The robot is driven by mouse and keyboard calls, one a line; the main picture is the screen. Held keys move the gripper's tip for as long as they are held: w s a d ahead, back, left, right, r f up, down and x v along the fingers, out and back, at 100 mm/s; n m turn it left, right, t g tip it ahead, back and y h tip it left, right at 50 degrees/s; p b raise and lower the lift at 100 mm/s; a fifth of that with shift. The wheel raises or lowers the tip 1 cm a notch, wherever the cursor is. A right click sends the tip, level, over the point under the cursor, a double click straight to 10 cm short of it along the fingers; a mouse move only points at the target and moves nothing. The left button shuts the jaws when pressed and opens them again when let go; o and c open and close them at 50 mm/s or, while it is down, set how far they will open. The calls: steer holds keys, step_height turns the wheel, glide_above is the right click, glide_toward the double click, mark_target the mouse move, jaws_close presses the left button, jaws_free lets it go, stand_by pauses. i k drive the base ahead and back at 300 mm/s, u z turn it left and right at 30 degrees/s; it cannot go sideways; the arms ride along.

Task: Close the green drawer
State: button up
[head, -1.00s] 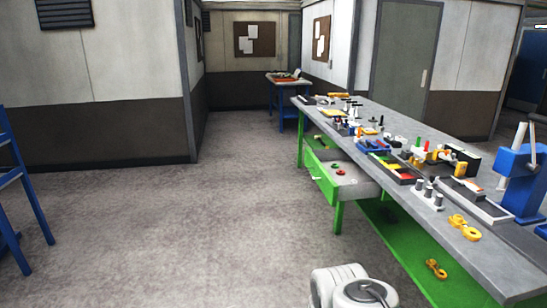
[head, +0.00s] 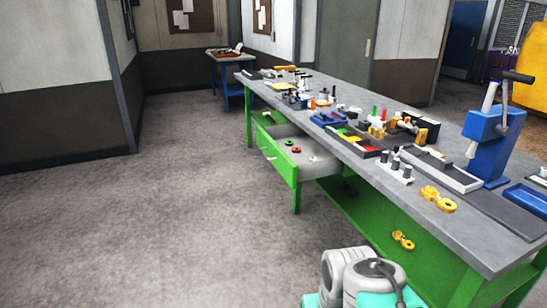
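The green drawer (head: 275,157) is pulled out from under the long green-legged workbench (head: 440,218). Its green front faces left and carries a light handle (head: 269,147). Inside its grey tray lie a red ring-like part (head: 296,150), a small dark green part (head: 289,143) and a small light piece (head: 314,159). Part of my own white body shows at the bottom, nearer than the drawer and well apart from it. My gripper is not in view.
The bench top holds many castings, trays and a blue press (head: 490,145). A lower green shelf (head: 350,208) bears a yellow hook (head: 403,240). The grey floor (head: 150,230) left of the bench is clear. A small blue table (head: 228,85) stands behind.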

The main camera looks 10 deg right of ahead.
mark_target(294, 169)
steer(key=i, duration=1.4)
steer(key=u, duration=1.25)
steer(key=i, duration=0.6)
steer(key=u, duration=0.75)
